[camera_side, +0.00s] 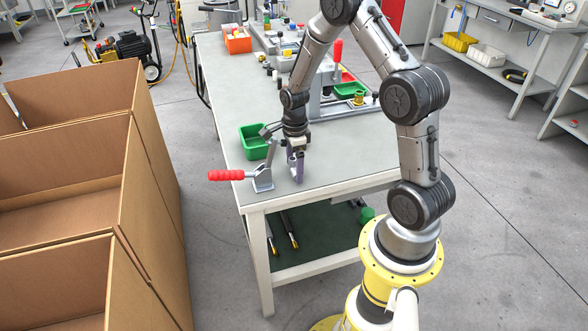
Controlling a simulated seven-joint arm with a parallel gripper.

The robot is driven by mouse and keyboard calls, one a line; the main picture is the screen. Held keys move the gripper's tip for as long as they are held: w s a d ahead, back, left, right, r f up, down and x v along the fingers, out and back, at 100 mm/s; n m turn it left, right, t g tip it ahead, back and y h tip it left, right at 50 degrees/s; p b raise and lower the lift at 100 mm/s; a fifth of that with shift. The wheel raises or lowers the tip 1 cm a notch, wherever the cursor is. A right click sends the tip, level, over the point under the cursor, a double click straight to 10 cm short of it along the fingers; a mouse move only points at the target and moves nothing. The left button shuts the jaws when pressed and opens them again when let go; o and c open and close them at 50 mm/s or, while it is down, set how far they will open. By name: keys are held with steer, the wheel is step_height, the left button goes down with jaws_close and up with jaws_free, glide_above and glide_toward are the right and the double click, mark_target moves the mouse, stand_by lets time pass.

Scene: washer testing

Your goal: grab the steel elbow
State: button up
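My gripper (297,175) points down near the front left corner of the workbench (345,160), low over the top. It is just right of a toggle clamp (262,180) with a red handle. A small purplish-grey shape shows at the fingertips; I cannot tell whether it is part of the fingers or a held piece. The finger gap is too small to read. I cannot pick out the steel elbow with certainty; the gripper and clamp may hide it.
A green bin (252,143) stands left of my gripper, close to the clamp. A brass fitting (359,98) and another green bin (350,90) are farther back. An orange bin (237,40) is at the far end. Cardboard boxes (75,185) stand left of the bench. The bench's front right is clear.

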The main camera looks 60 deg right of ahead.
steer(key=c, duration=1.2)
steer(key=shift+c, duration=0.4)
steer(key=shift+r, duration=0.15)
